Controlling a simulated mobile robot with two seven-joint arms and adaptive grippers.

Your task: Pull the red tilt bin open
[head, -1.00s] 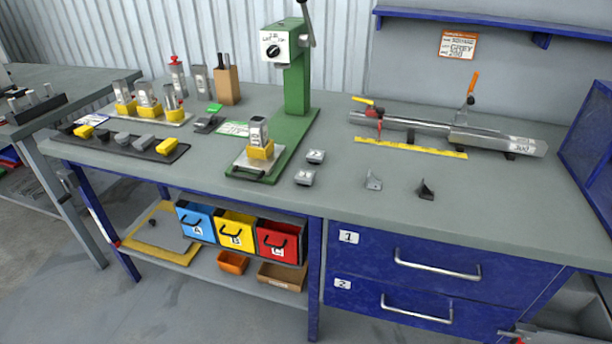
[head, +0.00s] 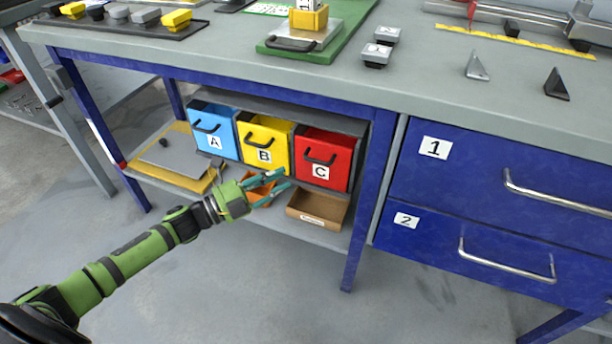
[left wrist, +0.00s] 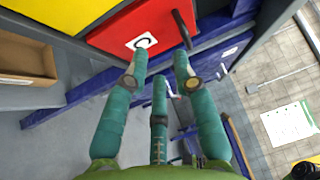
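The red tilt bin (head: 341,150), labelled C, is at the right end of a row of three bins under the bench. Its front is in line with the other two and it looks closed. Its black handle (head: 320,160) crosses the front above the label. My left gripper (head: 284,181) is in front of and below the bins, fingers apart and empty. In the left wrist view the red bin (left wrist: 120,32) and its handle (left wrist: 182,29) lie beyond the spread fingertips (left wrist: 160,62), with a gap between. My right gripper is not in view.
The yellow bin (head: 275,136) and blue bin (head: 226,142) stand left of the red one. An orange tray (head: 254,182) and a brown tray (head: 320,209) sit on the shelf below. A blue bench leg (head: 367,200) stands right of the red bin. Floor in front is clear.

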